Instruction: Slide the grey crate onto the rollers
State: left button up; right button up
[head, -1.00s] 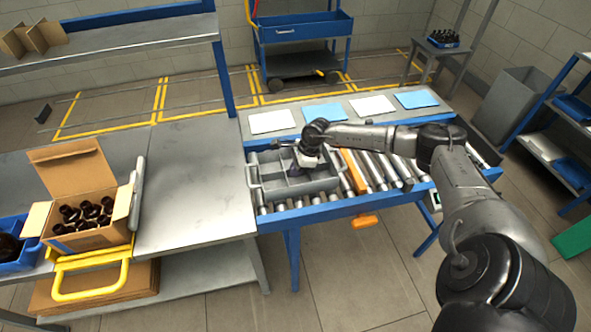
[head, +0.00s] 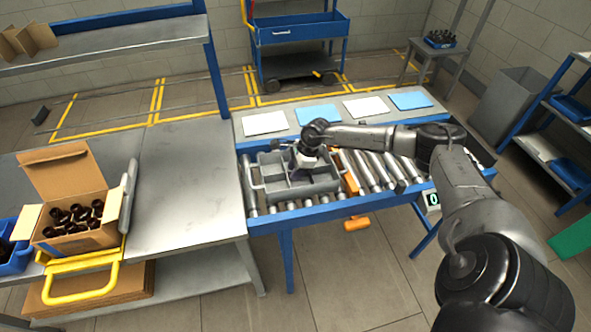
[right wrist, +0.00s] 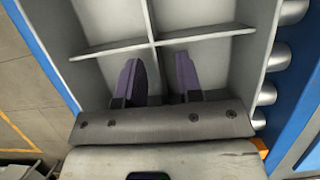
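The grey crate (head: 325,186) is a divided tray with a handle at its left end. It sits on the roller conveyor (head: 376,172), near the end beside the steel table. In the right wrist view its inner dividers and walls (right wrist: 202,35) fill most of the picture. My right gripper (head: 306,168) reaches down into the crate from above. In the right wrist view its two purple fingers (right wrist: 158,75) stand apart, with nothing visible clamped between them. Whether they touch a wall is hidden. My left gripper is not in view.
The steel table (head: 190,190) adjoins the conveyor on the left. It carries an open cardboard box (head: 75,208) of amber bottles. An orange piece (head: 347,172) lies across the rollers just right of the crate. White and blue sheets (head: 318,114) lie on the ledge behind. Rollers farther right are clear.

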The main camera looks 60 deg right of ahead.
jog(key=p+v, duration=0.1)
jog(key=v, duration=1.3)
jog(key=shift+w+a, duration=0.1)
jog(key=shift+c, duration=0.2)
